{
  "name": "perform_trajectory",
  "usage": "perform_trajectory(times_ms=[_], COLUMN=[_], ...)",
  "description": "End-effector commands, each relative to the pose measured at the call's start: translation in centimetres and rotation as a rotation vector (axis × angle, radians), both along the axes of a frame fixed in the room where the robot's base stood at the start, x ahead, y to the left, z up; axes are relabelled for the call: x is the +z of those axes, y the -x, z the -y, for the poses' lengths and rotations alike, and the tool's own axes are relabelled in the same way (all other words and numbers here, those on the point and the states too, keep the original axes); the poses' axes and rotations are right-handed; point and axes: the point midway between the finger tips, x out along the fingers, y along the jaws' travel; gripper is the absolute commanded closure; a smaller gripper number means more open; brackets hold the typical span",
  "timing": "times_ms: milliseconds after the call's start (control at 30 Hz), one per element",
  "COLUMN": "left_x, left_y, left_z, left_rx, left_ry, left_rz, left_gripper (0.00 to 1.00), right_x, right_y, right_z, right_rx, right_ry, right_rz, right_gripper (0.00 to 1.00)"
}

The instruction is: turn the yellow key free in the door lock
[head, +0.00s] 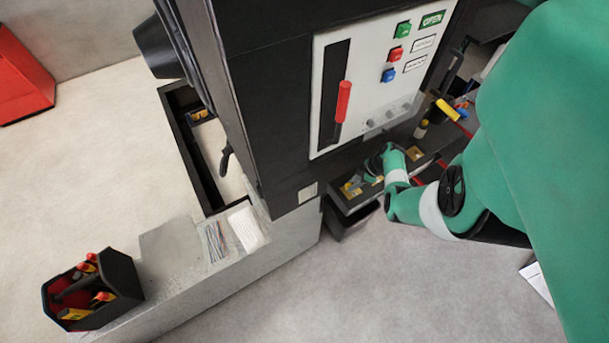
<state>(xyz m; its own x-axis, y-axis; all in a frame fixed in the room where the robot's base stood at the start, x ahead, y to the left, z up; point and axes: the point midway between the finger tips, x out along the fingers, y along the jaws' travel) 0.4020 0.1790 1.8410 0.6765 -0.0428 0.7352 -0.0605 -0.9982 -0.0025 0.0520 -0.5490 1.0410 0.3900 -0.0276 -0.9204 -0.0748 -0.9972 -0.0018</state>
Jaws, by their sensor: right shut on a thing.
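My right gripper (366,178) reaches in from the right, low at the panel side of the dark cabinet (275,95). It is small in view and is shut, with a small yellow piece at its fingertips that looks like the yellow key (351,188). The key is partly hidden by the gripper, and its angle cannot be told. The door lock itself is not clearly visible behind the gripper. My left gripper is not in view.
The cabinet's light panel (320,75) has a red-handled lever (343,100) and several coloured buttons. A yellow handle (447,110) stands out near my right arm. A tool caddy (122,273) sits on the grey plinth (170,240).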

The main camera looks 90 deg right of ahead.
Motion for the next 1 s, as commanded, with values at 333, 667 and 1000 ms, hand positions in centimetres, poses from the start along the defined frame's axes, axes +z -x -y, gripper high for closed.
perform_trajectory(times_ms=[333,667,1000], left_x=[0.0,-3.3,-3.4], left_y=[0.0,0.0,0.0], left_z=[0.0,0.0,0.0], left_rx=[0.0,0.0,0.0], left_ry=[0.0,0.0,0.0], left_rz=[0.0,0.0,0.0], left_gripper=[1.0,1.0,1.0], right_x=[0.0,-0.5,-0.1], right_y=[0.0,-0.1,0.0], right_z=[0.0,0.2,0.0], right_rx=[0.009,0.611,0.773], right_ry=[0.002,0.001,0.002], right_rz=[-0.002,-0.001,-0.002], right_gripper=[1.0,1.0,1.0])
